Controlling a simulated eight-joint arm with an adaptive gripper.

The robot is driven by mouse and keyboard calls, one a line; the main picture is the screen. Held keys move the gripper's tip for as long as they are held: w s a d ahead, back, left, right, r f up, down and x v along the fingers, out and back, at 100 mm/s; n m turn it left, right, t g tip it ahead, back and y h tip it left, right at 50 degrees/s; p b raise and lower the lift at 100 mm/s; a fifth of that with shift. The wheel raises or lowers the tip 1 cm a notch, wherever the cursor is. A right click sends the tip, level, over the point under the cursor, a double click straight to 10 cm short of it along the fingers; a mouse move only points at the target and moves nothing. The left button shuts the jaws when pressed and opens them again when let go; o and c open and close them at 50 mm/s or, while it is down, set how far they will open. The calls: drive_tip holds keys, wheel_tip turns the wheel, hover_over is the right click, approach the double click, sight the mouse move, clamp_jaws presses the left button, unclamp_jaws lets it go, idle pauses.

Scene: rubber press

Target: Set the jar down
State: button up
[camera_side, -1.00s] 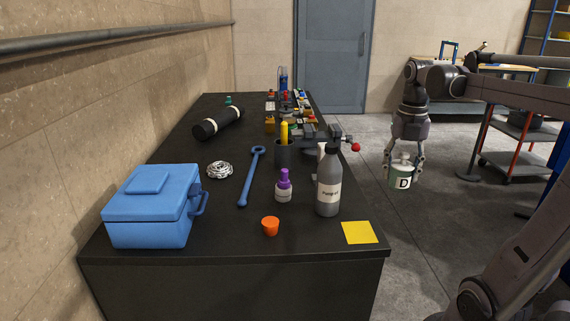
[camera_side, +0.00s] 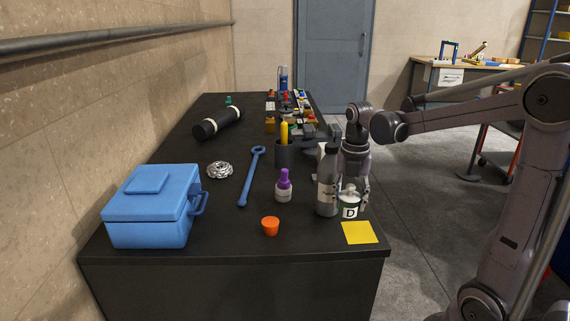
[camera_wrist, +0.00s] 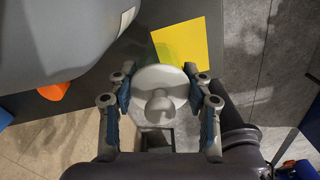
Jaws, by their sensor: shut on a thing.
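The jar (camera_side: 349,206) is small, with a white lid, a knob on top and a label reading D. My gripper (camera_side: 353,190) is shut around it from above, just right of the grey bottle near the table's right edge. In the wrist view the jar's white lid (camera_wrist: 160,88) sits between the two fingers of my gripper (camera_wrist: 160,98). The jar appears upright. I cannot tell whether its base touches the table. A yellow square (camera_side: 359,232) lies flat on the table just in front of the jar; it also shows in the wrist view (camera_wrist: 188,45).
The grey bottle (camera_side: 327,185) stands close on the jar's left. An orange cup (camera_side: 270,226), a purple-capped bottle (camera_side: 284,187), a blue wrench (camera_side: 249,178) and a blue box (camera_side: 152,210) are on the black table (camera_side: 225,240). The front edge between box and yellow square is mostly clear.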

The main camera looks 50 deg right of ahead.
sight(347, 212)
drive_tip(key=shift+f, duration=2.05)
drive_tip(key=shift+f, duration=0.1)
drive_tip(key=o, duration=1.3)
drive_tip(key=shift+c, duration=0.2)
